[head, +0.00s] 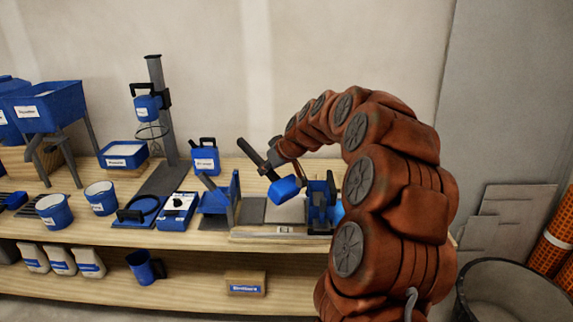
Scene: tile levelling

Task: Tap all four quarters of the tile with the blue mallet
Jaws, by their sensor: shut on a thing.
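My gripper (274,157), at the end of my brown-red arm, is small in the head view and partly hidden by its own links. It is shut on the blue mallet. The mallet's blue head (284,189) hangs at the lower right, and a dark handle end sticks out to the upper left. A pale tile (291,211) lies on the bench below and behind the mallet head. The head overlaps the tile in the picture; I cannot tell whether they touch. The tile's right part is hidden by blue tools and my arm.
The wooden bench (190,236) holds a grey slab (252,211), a blue-and-grey stand (219,199), a blue jug (205,157), a tall mixer stand (157,90) and blue buckets (54,211). A spirit level (282,230) lies along the front. A black tub (510,290) stands right.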

